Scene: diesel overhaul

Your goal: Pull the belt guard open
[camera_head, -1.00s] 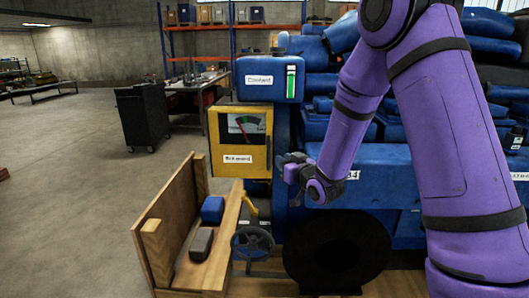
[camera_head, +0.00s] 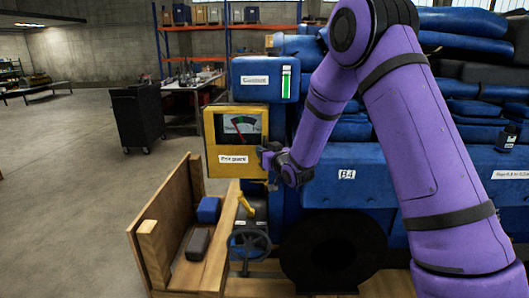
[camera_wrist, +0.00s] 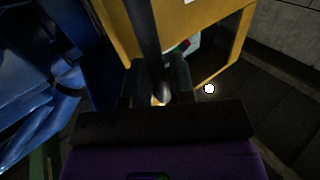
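The yellow belt guard (camera_head: 212,140) is a box-like frame on the left end of the blue engine, with a white label on its lower front and a gauge with a red needle showing in its window. It looks shut in the head view. My gripper (camera_head: 262,154) is at its lower right edge. In the wrist view the yellow guard (camera_wrist: 222,58) fills the upper middle. A dark bar, seemingly its handle (camera_wrist: 145,28), runs down between the two fingers of my gripper (camera_wrist: 157,82). The fingers stand apart on both sides of it; contact is not clear.
Below the guard are a handwheel (camera_head: 249,243), a yellow lever (camera_head: 246,204) and a wooden bench (camera_head: 207,270) carrying a blue block (camera_head: 209,210) and a grey block (camera_head: 198,243). A coolant box (camera_head: 249,80) sits above. Open floor lies to the left.

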